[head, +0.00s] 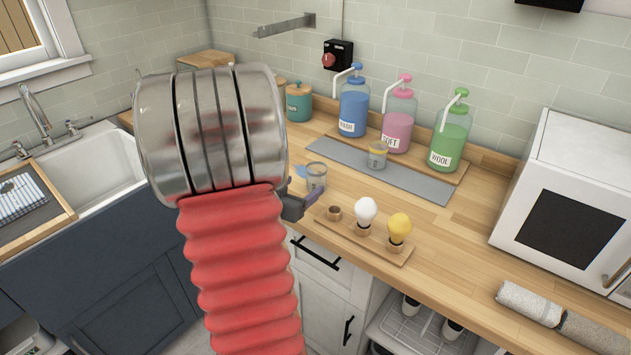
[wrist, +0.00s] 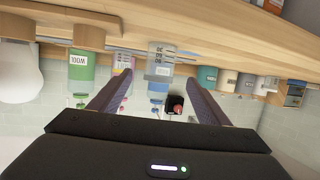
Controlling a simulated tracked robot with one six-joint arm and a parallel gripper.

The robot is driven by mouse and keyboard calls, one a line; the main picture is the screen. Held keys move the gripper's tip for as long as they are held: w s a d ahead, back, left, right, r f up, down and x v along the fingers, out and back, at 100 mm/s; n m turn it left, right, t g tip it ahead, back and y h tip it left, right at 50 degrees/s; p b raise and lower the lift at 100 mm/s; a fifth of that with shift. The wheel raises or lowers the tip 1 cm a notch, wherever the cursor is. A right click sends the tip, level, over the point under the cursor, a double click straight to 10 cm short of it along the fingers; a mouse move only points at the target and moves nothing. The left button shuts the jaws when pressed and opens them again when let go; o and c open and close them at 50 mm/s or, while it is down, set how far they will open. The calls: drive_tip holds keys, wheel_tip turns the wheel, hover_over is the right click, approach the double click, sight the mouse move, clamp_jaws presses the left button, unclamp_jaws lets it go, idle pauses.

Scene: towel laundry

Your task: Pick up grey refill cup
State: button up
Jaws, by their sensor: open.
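A clear cup with a grey band (head: 316,176) stands on the wooden counter, near the front edge, just beyond my gripper (head: 298,200). In the wrist view, which is upside down, what looks like this cup (wrist: 160,62) shows ahead, in line with the gap between the fingers of my gripper (wrist: 160,78). The fingers are spread and hold nothing. I cannot tell whether the cup is between the fingertips or just past them. My arm hides part of the counter at left.
Blue (head: 354,108), pink (head: 398,118) and green (head: 450,135) pump bottles stand behind the mat. A wooden holder (head: 372,244) with white and yellow bulb-shaped items is right of my gripper. A white microwave (head: 570,205) stands at right; a sink (head: 110,165) is at left.

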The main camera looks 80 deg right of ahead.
sight(312, 179)
drive_tip(key=shift+x, duration=2.65)
drive_tip(key=shift+x, duration=2.6)
drive_tip(key=shift+w+r, duration=0.1)
drive_tip(key=shift+c, duration=0.6)
drive_tip(key=c, duration=1)
wheel_tip(312, 179, up, 10)
